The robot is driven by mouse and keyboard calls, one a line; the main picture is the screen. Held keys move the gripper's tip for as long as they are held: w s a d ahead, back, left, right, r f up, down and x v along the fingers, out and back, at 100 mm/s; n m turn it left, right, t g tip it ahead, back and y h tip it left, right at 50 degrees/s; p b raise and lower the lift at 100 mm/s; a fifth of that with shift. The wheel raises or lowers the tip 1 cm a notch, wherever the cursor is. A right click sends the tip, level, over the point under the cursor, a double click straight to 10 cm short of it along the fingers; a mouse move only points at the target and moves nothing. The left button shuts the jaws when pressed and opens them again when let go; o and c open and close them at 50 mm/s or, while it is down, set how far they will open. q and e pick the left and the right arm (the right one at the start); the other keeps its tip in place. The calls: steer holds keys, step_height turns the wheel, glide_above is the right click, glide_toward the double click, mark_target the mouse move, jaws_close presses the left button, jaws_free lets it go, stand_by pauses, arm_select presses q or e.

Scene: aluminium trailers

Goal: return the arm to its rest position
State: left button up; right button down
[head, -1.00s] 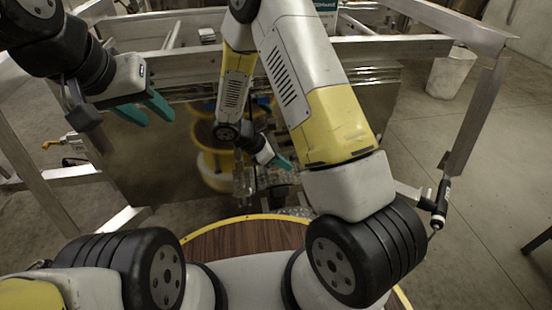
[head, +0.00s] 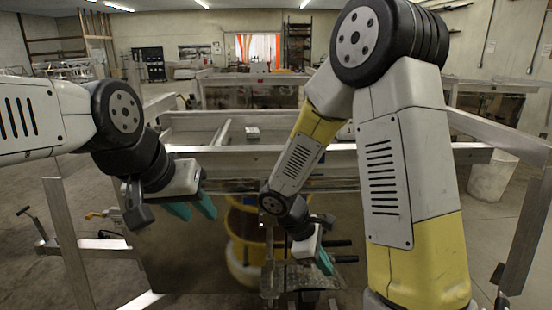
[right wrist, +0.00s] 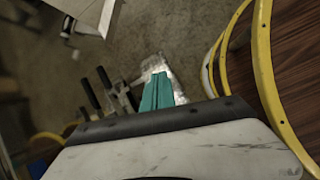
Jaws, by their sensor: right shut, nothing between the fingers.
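My right arm (head: 407,190) is bent, its elbow high at the top right and its forearm sloping down to the left. My right gripper (head: 325,262), with teal fingers, hangs low in front of the trailer's metal side panel. In the right wrist view its fingers (right wrist: 157,92) lie together, shut and empty. My left gripper (head: 191,208) is open and empty at centre left, its two teal fingers apart, in front of the same trailer.
The aluminium trailer frame (head: 240,158) spans the middle, with upright posts (head: 72,245) at left and right. A white bin (head: 492,177) stands at the right. A small white box (head: 252,132) lies on the trailer.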

steer(key=s+r+m+t+y, duration=0.3)
steer(key=r+m, duration=0.4)
steer(key=r, duration=0.4)
steer(key=s+d+r+m+t+y, duration=0.1)
steer(key=s+r+m+t+y, duration=0.2)
steer(key=r+m, duration=0.4)
step_height(320, 180, up, 5)
steer(key=s+y, duration=0.1)
steer(key=s, duration=0.1)
steer(key=shift+s+d+y, duration=0.2)
steer(key=shift+s+y, duration=0.2)
